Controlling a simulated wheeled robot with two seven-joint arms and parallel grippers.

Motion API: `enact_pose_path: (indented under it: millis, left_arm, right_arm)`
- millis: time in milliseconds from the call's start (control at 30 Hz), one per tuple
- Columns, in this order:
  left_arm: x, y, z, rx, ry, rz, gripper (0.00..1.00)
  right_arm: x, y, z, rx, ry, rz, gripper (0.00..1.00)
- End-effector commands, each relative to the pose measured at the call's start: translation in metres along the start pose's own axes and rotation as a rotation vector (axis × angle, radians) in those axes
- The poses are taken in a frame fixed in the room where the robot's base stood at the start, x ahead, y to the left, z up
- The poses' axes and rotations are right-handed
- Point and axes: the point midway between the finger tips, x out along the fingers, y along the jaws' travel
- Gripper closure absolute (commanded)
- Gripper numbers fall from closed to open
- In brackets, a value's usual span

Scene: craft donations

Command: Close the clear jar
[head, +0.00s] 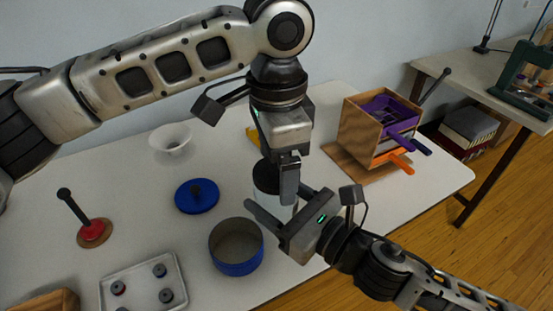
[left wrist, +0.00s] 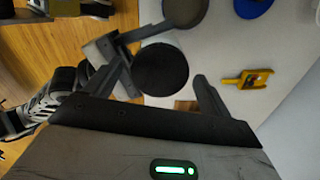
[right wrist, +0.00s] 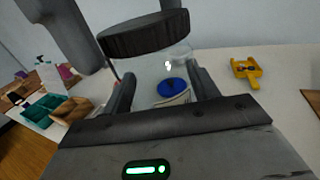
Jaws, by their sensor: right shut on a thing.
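The clear jar (head: 277,212) stands on the white table, partly hidden by my grippers. My right gripper (head: 285,209) is shut on its glass body from the side; the glass (right wrist: 165,66) shows between its fingers in the right wrist view. The black lid (right wrist: 145,34) is at the jar's mouth; I cannot tell whether it is fully seated. My left gripper (head: 289,192) points down beside the lid. In the left wrist view its fingers are spread wide, with the round lid (left wrist: 160,69) seen between them. It appears open, with no clear contact.
A blue tin (head: 237,262) stands open in front of the jar, and a blue lid (head: 197,196) lies to the left. A white bowl (head: 171,140), yellow tool (left wrist: 248,79) and wooden box (head: 357,130) are behind. A tray (head: 142,270) lies front left.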

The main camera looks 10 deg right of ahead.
Motion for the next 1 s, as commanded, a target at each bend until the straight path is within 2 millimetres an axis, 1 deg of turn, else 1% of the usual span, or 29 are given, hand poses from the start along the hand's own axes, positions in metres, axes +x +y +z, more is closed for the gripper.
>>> enact_pose_path:
  millis: [233,333,467,600,700,933,967,1000]
  left_arm:
    - [0.0,0.0,0.0,-0.002,0.0,0.0,0.16]
    - [-0.003,0.0,0.0,-0.002,0.001,-0.001,0.16]
    - [-0.016,0.0,0.0,-0.002,0.002,-0.002,0.16]
    - [-0.036,0.0,-0.001,-0.002,0.002,-0.002,0.16]
    - [-0.044,0.0,0.0,-0.002,0.001,-0.001,0.16]
    - [-0.045,0.0,0.0,-0.002,0.0,0.0,0.16]
    - [-0.045,0.0,0.0,-0.003,0.0,0.0,0.2]
    - [-0.048,0.0,0.0,-0.013,0.001,-0.001,0.2]
  right_arm:
    - [0.0,0.0,0.0,0.0,0.0,0.0,1.0]
    - [0.0,0.0,0.0,0.0,0.0,0.0,1.0]
    - [0.0,0.0,0.0,0.0,-0.001,0.0,1.0]
    - [0.0,0.0,0.0,0.0,-0.001,0.0,1.0]
    - [0.0,0.0,0.0,0.0,-0.001,0.0,1.0]
    - [0.0,0.0,0.0,0.0,-0.001,0.0,1.0]
    - [0.0,0.0,0.0,0.0,-0.001,0.0,1.0]
    - [0.0,0.0,0.0,0.0,-0.001,0.0,1.0]
